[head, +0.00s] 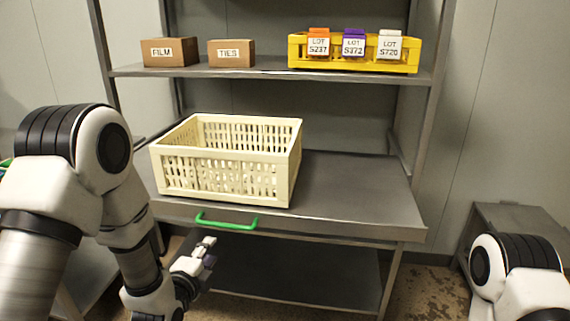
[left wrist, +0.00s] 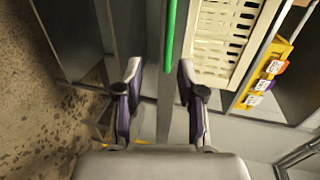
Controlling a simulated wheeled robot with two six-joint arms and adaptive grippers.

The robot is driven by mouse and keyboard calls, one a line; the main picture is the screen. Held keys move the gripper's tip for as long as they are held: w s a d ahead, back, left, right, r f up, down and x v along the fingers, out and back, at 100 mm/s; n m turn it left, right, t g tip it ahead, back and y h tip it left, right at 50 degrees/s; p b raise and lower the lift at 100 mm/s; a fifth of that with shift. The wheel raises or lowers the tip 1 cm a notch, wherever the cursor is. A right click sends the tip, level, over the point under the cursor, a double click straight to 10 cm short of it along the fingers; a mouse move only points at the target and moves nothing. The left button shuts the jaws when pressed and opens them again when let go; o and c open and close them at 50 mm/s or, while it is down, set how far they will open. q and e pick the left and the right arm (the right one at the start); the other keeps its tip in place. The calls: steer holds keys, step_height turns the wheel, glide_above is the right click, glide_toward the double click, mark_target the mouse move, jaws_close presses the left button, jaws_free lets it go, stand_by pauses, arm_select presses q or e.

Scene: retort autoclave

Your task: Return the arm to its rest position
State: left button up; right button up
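My left gripper (head: 205,256) is in front of the metal workbench, just below the green handle (head: 227,222) on its front edge. In the left wrist view its two fingers (left wrist: 157,85) are apart with nothing between them. The green handle also shows in that view (left wrist: 170,35), beyond the fingertips and not touching them. My left arm comes in from the left and is bent at the elbow. My right arm shows only in part at the lower right of the head view, and its gripper is out of the frame.
A cream slatted crate (head: 226,196) stands on the workbench (head: 355,195); the bench top to its right is clear. The shelf above holds a FILM box (head: 170,60), a TIES box (head: 231,61) and a yellow tray (head: 355,65) with three lot tags. A grey cabinet (head: 520,215) stands at right.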

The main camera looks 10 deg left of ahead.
arm_select(q)
steer(key=s+f+n+g+p, duration=0.3)
steer(key=s+f+g+p, duration=0.35)
steer(key=s+f, duration=1)
steer(key=s+f+n+g, duration=0.2)
steer(key=s+n+g, duration=0.2)
steer(key=s+n, duration=0.4)
steer(key=s+f+n+g+b, duration=0.1)
steer(key=s+f+n+g, duration=0.2)
steer(key=s+n+g, duration=0.2)
steer(key=s+n, duration=0.3)
steer(key=s, duration=0.1)
steer(key=shift+d+f+y, duration=0.15)
steer(key=shift+f+y, duration=0.15)
